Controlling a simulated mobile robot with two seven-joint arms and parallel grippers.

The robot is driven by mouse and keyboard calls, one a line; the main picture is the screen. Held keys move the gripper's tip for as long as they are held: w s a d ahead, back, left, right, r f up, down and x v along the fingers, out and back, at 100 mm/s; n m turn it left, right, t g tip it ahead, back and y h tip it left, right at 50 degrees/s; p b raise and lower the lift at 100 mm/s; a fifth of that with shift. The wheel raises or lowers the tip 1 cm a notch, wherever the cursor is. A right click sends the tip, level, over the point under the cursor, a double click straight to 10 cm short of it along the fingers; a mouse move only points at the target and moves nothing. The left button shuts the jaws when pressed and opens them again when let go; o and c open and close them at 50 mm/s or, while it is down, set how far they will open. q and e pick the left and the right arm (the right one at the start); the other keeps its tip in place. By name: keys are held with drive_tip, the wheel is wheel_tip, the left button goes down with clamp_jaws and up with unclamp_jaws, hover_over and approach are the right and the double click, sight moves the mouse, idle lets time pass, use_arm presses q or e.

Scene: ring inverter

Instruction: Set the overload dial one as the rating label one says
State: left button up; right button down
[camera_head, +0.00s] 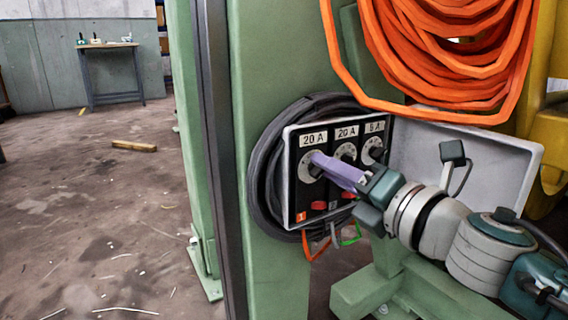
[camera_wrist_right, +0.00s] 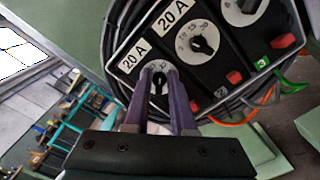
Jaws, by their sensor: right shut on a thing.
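The overload dial one (camera_head: 308,172) is a round pale dial with a dark knob, the leftmost of three in an open box. The rating label one (camera_head: 313,139) above it reads 20 A; it also shows in the right wrist view (camera_wrist_right: 134,56). My right gripper (camera_head: 316,159) comes in from the right with its purple fingers at this dial. In the right wrist view the fingertips (camera_wrist_right: 159,68) are shut on the knob (camera_wrist_right: 159,86), one on either side. The fingers cover part of the scale, so the knob's setting cannot be read. My left gripper is not in view.
The second dial (camera_head: 346,152), under another 20 A label, and the third dial (camera_head: 372,150), under a 5 A label, sit close to the right. The box lid (camera_head: 430,140) stands open. Orange cable coils (camera_head: 450,60) hang above.

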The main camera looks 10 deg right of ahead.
drive_tip(key=shift+m, duration=0.9)
drive_tip(key=c, duration=0.9)
unclamp_jaws()
drive_tip(key=shift+c, duration=0.2)
drive_tip(key=shift+s+d, duration=0.1)
drive_tip(key=p+v, duration=0.3)
drive_tip(key=v, duration=0.6)
drive_tip(key=shift+s+p, duration=0.3)
drive_tip(key=shift+d, duration=0.1)
